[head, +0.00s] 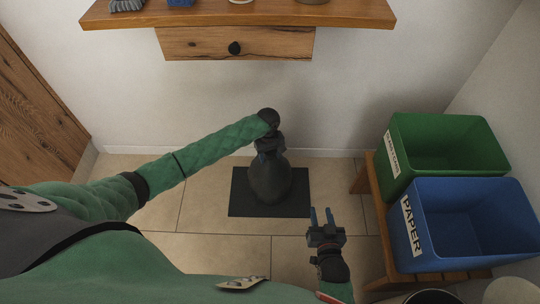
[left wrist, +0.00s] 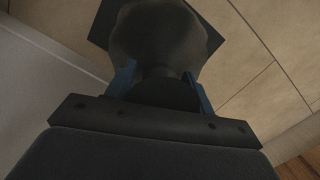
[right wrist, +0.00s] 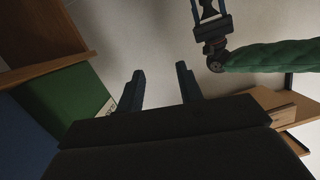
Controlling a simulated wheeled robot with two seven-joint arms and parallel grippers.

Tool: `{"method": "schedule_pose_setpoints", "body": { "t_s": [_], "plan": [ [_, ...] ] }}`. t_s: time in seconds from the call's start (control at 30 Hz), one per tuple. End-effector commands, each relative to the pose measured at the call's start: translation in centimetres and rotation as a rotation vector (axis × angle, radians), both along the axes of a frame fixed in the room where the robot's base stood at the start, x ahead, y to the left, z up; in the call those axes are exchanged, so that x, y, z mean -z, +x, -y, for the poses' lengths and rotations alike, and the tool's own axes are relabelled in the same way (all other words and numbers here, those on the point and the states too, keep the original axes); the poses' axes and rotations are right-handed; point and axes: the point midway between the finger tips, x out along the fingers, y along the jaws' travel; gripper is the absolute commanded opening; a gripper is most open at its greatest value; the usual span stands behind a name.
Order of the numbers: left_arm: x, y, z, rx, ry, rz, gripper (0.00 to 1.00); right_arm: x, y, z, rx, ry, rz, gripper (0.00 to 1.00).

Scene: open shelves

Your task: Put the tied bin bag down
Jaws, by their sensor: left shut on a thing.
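The tied bin bag (head: 270,178) is dark and hangs upright below my left gripper (head: 269,140), over a black mat (head: 240,193) on the floor. In the left wrist view the bag (left wrist: 160,35) lies straight ahead, with its narrow neck between the blue fingers of the left gripper (left wrist: 159,86), which is shut on it. I cannot tell whether the bag's bottom touches the mat (left wrist: 104,22). My right gripper (head: 321,217) is to the right of the mat, open and empty; its spread fingers also show in the right wrist view (right wrist: 160,88).
A green bin (head: 400,177) and a blue bin labelled PAPER (head: 455,258) stand on a wooden bench (head: 371,200) at the right. A wooden shelf (head: 240,15) with a drawer (head: 200,43) is on the wall above. The tiled floor (head: 190,215) left of the mat is clear.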

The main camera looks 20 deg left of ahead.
Motion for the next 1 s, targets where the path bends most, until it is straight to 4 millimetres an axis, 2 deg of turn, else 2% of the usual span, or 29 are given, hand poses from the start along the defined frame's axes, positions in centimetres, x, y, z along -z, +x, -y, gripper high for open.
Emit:
{"method": "schedule_pose_setpoints", "body": {
  "t_s": [0.63, 0.67, 0.7, 0.77, 1.0],
  "plan": [
    [0.0, 0.1, 0.0, 0.0, -0.001, 0.001, 0.0, 1.3, -0.6, 0.1, -0.003, -0.01, -0.043, 0.36],
    [0.2, 0.0, 0.0, 0.0, 0.0, 0.0, 0.57, 1.4, -0.6, 0.1, -0.003, -0.01, -0.046, 0.36],
    [0.2, 0.0, 0.0, 0.0, 0.0, 0.0, 0.65, 1.5, -0.6, 0.1, -0.003, -0.01, -0.047, 0.36],
    [0.2, 0.0, 0.0, 0.0, 0.0, 0.0, 0.75, 1.5, -0.6, 0.1, -0.003, -0.011, -0.047, 0.36],
    [0.2, 0.0, 0.0, 0.0, 0.0, 0.0, 0.75, 1.5, -0.6, 0.1, -0.003, -0.01, -0.044, 0.36]
  ]
}}
